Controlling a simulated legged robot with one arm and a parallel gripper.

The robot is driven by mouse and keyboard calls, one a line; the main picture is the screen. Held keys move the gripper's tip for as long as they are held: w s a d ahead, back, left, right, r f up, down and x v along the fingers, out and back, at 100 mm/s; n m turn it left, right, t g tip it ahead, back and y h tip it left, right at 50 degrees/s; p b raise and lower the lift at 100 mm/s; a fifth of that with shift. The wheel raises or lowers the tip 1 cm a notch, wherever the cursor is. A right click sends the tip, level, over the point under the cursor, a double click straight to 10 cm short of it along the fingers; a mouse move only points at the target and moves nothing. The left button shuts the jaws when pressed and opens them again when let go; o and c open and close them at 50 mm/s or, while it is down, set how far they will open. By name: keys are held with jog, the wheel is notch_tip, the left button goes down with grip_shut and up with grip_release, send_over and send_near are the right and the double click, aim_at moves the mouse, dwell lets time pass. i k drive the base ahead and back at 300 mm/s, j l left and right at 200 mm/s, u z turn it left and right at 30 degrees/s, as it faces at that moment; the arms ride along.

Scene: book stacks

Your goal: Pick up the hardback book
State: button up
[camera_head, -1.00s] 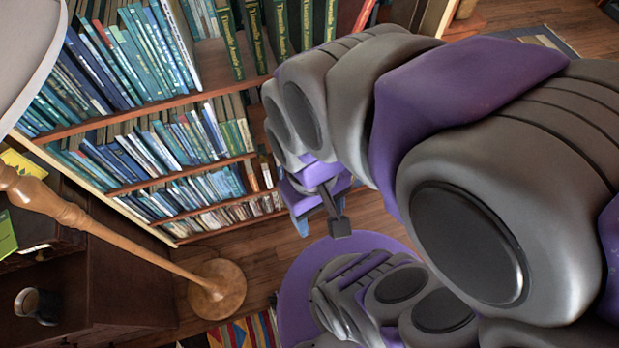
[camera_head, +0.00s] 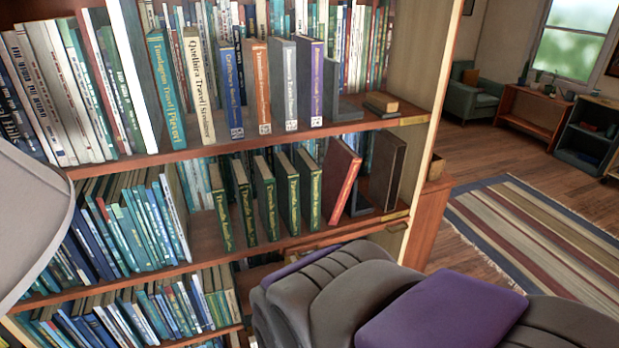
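Many hardback-looking books stand on a tall wooden bookcase, and I cannot tell which one the task means. On the middle shelf, several dark green books (camera_head: 290,195) stand spaced apart. A red book (camera_head: 340,180) leans beside them, and a dark brown book (camera_head: 387,170) stands at the right end. On the shelf above are an orange-spined book (camera_head: 262,88), a grey book (camera_head: 289,85) and a purple-spined book (camera_head: 316,82). My arm crosses the bottom right in front of the lower shelves. My gripper is out of view.
A pale lampshade (camera_head: 25,220) is close at the left edge. A small block-like item (camera_head: 381,102) lies at the right end of the upper shelf. Right of the bookcase, a striped rug (camera_head: 540,240) lies on open wooden floor, with an armchair (camera_head: 472,95) beyond.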

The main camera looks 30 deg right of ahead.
aim_at(340, 165)
jog(key=z, duration=1.6)
jog(key=k+j+z, duration=0.1)
jog(key=j+z, duration=0.2)
jog(key=k+j+z, duration=0.3)
jog(key=j, duration=0.2)
jog(key=i, duration=0.1)
